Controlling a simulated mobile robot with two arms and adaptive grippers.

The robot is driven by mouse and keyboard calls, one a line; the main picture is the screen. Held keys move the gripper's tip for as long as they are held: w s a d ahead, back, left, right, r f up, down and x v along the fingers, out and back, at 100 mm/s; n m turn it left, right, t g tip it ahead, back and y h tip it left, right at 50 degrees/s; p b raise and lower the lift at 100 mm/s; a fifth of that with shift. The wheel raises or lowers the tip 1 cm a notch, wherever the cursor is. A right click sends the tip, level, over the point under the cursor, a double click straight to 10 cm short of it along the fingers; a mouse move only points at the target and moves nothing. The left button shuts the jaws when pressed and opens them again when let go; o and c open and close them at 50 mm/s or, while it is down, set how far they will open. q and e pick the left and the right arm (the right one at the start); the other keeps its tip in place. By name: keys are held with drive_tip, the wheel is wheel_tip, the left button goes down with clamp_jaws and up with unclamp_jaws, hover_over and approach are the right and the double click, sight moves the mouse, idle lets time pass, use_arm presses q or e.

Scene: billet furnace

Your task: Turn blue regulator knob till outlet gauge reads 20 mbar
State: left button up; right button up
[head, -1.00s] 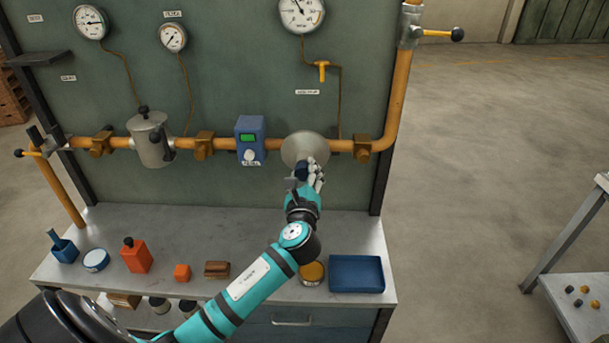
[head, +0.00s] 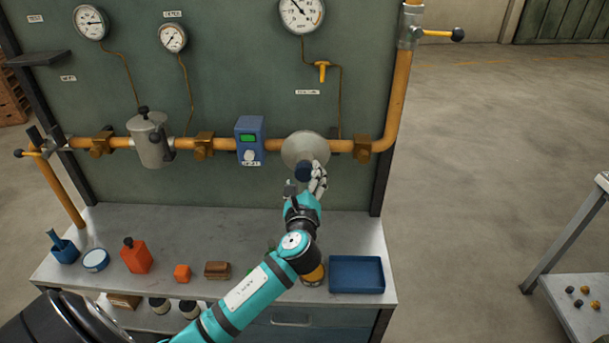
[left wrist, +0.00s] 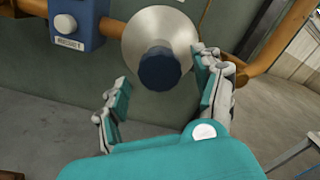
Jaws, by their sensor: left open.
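The dark blue regulator knob (left wrist: 160,68) sticks out below the round grey regulator body (left wrist: 150,28) in the left wrist view. In the head view the regulator body (head: 304,147) sits on the orange pipe, and the knob (head: 303,172) shows beside my fingers. My left gripper (head: 308,182) is at the knob. In the left wrist view its open fingers (left wrist: 160,95) stand apart, the right one close beside the knob, the left one lower and clear of it. A large gauge (head: 301,13) hangs above the regulator; its reading is too small to tell. My right gripper is not in view.
Left of the regulator, a blue box with a green display (head: 249,140) sits on the orange pipe (head: 341,146). A yellow valve handle (head: 322,71) is above right. The bench (head: 215,222) below holds a blue tray (head: 356,274) and several small items.

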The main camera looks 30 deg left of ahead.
use_arm(q)
drive_tip(key=v, duration=1)
drive_tip(key=shift+f, duration=0.1)
wheel_tip(320, 180, down, 23)
drive_tip(key=d+n+g+h+b, duration=0.2)
drive_tip(key=g+h, duration=0.2)
drive_tip(key=s+d+f+n+g+h, duration=0.1)
drive_tip(key=s+f+n+g, duration=0.15)
drive_tip(key=f, duration=0.65)
drive_tip(key=s+d+f+n+g+h, duration=0.15)
drive_tip(key=s+f, duration=0.25)
drive_tip(key=f, duration=0.4)
drive_tip(key=s+d+f+n+g+h+b, duration=0.1)
drive_tip(key=s+f+n+g+h+b, duration=0.4)
drive_tip(key=s+f, duration=1.3)
drive_tip(key=s+d+f+n+y, duration=0.1)
drive_tip(key=s+f+n, duration=0.3)
drive_tip(key=s, duration=0.4)
drive_tip(key=s+d+f+n+g+y+p, duration=0.1)
drive_tip(key=s+f+n, duration=0.3)
drive_tip(key=s, duration=0.5)
drive_tip(key=shift+s+n, duration=0.2)
drive_tip(key=shift+n, duration=0.4)
drive_tip(key=shift+a, duration=0.1)
drive_tip(key=shift+c, duration=0.4)
